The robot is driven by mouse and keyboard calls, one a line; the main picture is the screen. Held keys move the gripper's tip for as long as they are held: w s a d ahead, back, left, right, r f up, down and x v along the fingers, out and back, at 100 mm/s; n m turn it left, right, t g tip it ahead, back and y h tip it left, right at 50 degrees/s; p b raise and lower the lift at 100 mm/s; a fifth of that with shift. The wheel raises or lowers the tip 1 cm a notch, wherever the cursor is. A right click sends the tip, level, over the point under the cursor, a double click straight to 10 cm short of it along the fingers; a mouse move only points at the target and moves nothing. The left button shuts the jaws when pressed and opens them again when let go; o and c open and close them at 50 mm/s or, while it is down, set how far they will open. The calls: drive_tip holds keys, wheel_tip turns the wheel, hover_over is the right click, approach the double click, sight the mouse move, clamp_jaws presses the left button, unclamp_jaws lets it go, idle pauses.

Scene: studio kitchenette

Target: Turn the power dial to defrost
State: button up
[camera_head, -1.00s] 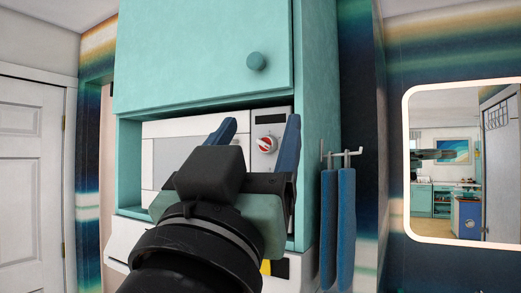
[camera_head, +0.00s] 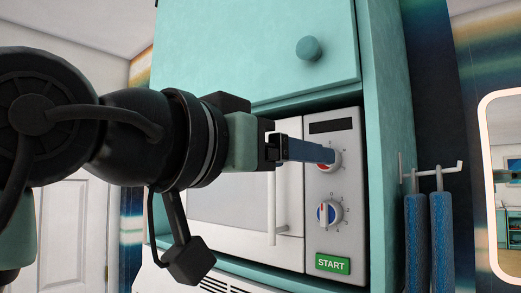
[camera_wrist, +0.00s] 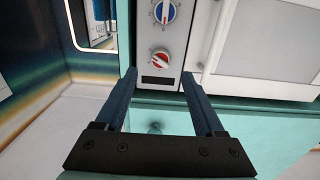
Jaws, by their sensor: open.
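The white microwave (camera_head: 231,208) sits in a teal cabinet. Its panel on the right carries two dials. In the wrist view, which is upside down, the red dial (camera_wrist: 160,57) lies just past the gap between the open, empty fingers (camera_wrist: 159,76). I cannot tell whether they touch it.
A green START button (camera_head: 332,264) is below the dials and a dark display (camera_head: 331,126) above. The vertical door handle (camera_head: 272,212) is left of the panel. A teal cupboard door with a round knob (camera_head: 309,48) is overhead. Blue towels (camera_head: 428,245) hang to the right.

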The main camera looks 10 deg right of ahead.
drive_tip(key=p+x, duration=0.2)
drive_tip(key=x, duration=0.5)
clamp_jaws()
